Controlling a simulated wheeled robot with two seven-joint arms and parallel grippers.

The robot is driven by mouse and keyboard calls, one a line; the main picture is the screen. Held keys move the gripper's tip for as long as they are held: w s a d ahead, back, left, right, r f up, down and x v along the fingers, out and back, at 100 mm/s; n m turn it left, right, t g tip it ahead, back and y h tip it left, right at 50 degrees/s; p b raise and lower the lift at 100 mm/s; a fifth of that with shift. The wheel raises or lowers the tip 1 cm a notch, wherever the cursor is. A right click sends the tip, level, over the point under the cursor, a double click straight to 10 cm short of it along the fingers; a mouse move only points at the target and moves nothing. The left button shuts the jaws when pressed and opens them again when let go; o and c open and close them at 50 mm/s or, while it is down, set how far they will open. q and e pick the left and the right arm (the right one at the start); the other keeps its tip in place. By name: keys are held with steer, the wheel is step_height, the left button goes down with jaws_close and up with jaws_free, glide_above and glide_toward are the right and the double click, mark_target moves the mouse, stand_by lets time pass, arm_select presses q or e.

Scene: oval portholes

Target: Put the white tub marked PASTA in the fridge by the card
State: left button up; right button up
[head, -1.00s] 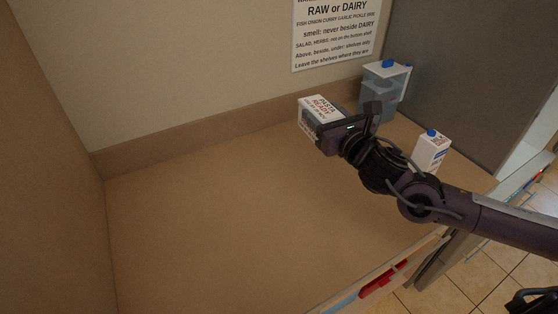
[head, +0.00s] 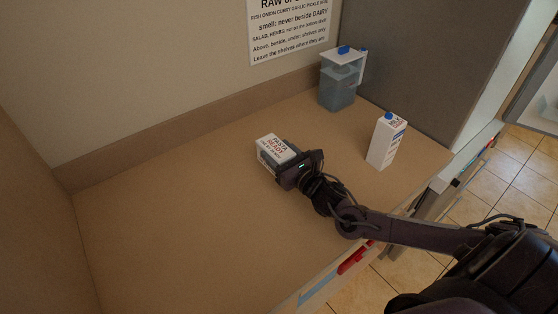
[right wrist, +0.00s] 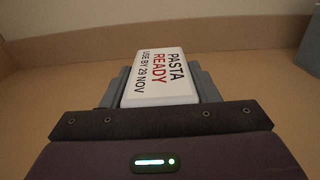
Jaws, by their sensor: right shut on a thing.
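The white tub marked PASTA READY, USE BY 29 NOV (head: 272,152) is at the middle of the brown counter in the head view. My right gripper (head: 287,163) is shut on it from the right. The tub's lid (right wrist: 160,78) shows between the two grey fingers in the right wrist view. I cannot tell whether the tub's base touches the counter. The card (head: 290,28) hangs on the back wall, its top cut off; it reads "smell: never beside DAIRY" and "Leave the shelves where they are". No fridge interior is clearly seen. My left gripper is not in view.
A clear container with a blue-knobbed white lid (head: 338,85) stands at the counter's back right. A white carton with a blue cap (head: 386,141) stands right of the tub. A grey panel (head: 430,60) rises at the right. The counter's left half (head: 150,220) is bare.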

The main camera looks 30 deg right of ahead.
step_height(320, 180, down, 3)
steer(key=shift+f, duration=0.25)
steer(key=shift+f, duration=0.2)
steer(key=o, duration=1.3)
